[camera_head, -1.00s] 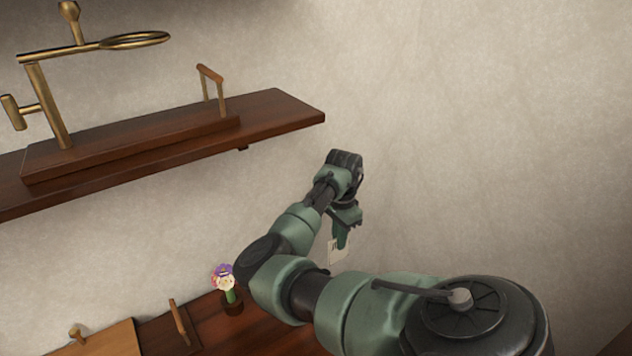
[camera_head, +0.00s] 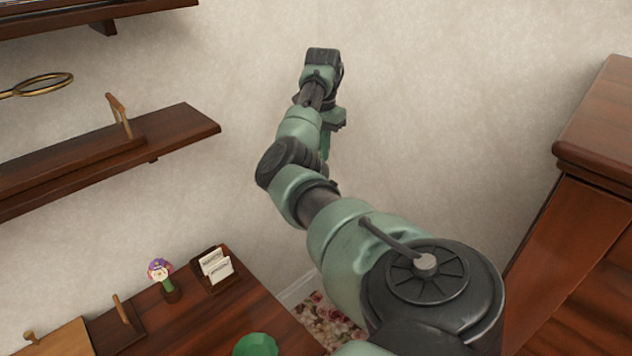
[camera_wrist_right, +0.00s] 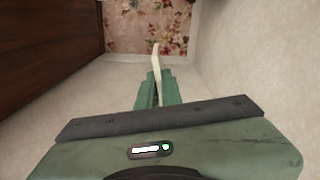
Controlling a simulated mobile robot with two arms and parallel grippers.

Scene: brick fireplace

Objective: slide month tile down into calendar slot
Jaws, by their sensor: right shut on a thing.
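My right gripper (camera_head: 326,148) hangs high in front of the pale wall in the head view, partly hidden by its own arm. In the right wrist view the gripper (camera_wrist_right: 157,82) is shut on a thin cream tile (camera_wrist_right: 156,58), seen nearly edge-on and pointing away from the fingers. The tile's face cannot be read. A small dark wooden holder (camera_head: 220,284) with white lettered cards (camera_head: 214,263) stands on the lower wooden surface, left of and below the gripper; it looks like the calendar. The gripper is well apart from it. My left gripper is out of view.
A wooden shelf (camera_head: 180,130) juts from the wall at left. The lower wooden top (camera_head: 205,325) carries a flower-like figure (camera_head: 160,275) and a green rounded object (camera_head: 256,345). A large wooden cabinet (camera_head: 590,200) stands right. Patterned carpet (camera_wrist_right: 140,28) lies below.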

